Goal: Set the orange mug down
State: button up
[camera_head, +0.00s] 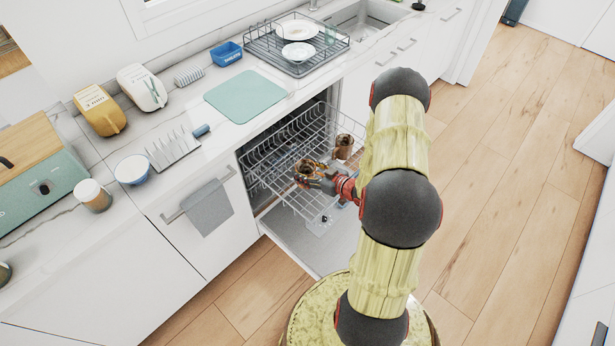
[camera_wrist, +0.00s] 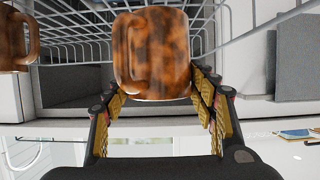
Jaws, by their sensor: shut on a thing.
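The orange mug, mottled orange and brown, shows in the wrist view (camera_wrist: 152,52) between my two fingers, its handle to the left. My gripper (camera_wrist: 158,95) is shut on it. In the head view, my gripper (camera_head: 318,181) holds the mug (camera_head: 303,172) over the pulled-out wire rack (camera_head: 292,196) of the open dishwasher. I cannot tell whether the mug's base touches the rack. A second mug of similar brown (camera_head: 344,146) stands at the rack's right side. It also shows at the left of the wrist view (camera_wrist: 14,40).
The open dishwasher door (camera_head: 290,242) lies below the rack. The counter above holds a teal mat (camera_head: 246,95), a dish rack with plates (camera_head: 297,48), a blue container (camera_head: 227,54), canisters and a small bowl (camera_head: 132,170). A grey towel (camera_head: 208,207) hangs left of the dishwasher.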

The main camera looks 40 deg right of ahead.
aim_at(313, 177)
jog(key=f, duration=0.2)
jog(key=f+b, duration=0.1)
jog(key=shift+w+d+f+b, duration=0.15)
jog(key=shift+d+f+b, duration=0.05)
jog(key=shift+f+b, duration=0.15)
jog(key=shift+r, duration=0.1)
jog(key=o, duration=0.9)
jog(key=shift+f, duration=0.25)
jog(key=o, duration=0.4)
jog(key=shift+o, duration=0.6)
jog(key=shift+r, duration=0.2)
